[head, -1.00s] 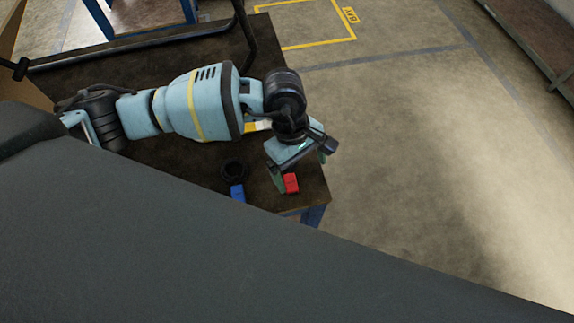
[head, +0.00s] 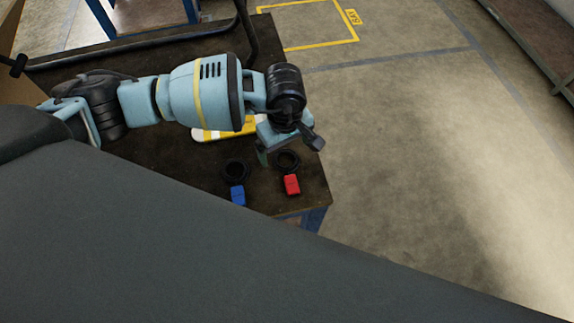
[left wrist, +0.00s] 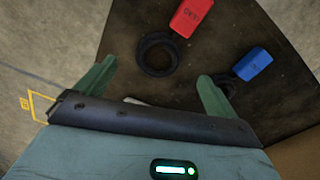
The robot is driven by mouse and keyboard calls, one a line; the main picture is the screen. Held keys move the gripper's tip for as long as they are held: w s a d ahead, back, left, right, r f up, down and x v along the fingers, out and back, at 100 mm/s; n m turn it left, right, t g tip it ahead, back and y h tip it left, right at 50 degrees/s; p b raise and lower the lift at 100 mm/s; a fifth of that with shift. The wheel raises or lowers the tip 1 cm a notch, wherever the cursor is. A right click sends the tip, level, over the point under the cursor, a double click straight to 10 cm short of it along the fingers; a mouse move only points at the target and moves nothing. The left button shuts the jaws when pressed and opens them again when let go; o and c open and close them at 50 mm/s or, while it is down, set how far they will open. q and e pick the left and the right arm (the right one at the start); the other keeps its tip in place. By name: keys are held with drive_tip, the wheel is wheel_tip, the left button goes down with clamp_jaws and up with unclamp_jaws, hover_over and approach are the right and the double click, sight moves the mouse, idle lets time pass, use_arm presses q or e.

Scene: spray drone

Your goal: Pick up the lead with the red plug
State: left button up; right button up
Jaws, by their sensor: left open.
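The lead with the red plug (head: 291,184) lies on the dark table near its right corner. Its black coil (head: 287,161) sits just behind the plug. In the left wrist view the red plug (left wrist: 191,17) is at the top and its coil (left wrist: 157,55) shows between the fingers, beyond them. My left gripper (head: 273,150) is open and empty, just behind the coil in the head view; the wrist partly hides its fingers. Both fingers show apart in the left wrist view (left wrist: 155,80). My right gripper is not in view.
A second lead with a blue plug (head: 238,195) and black coil (head: 235,170) lies to the left on the table (head: 185,165). A yellow and white object (head: 212,134) lies partly behind my arm. The floor to the right is clear.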

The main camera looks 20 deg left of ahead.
sight(285, 159)
use_arm(q)
wheel_tip(285, 159, down, 4)
drive_tip(key=shift+w+a+f, duration=0.1)
drive_tip(key=shift+f, duration=0.15)
drive_tip(key=c, duration=1.1)
drive_tip(key=shift+r, duration=5.1)
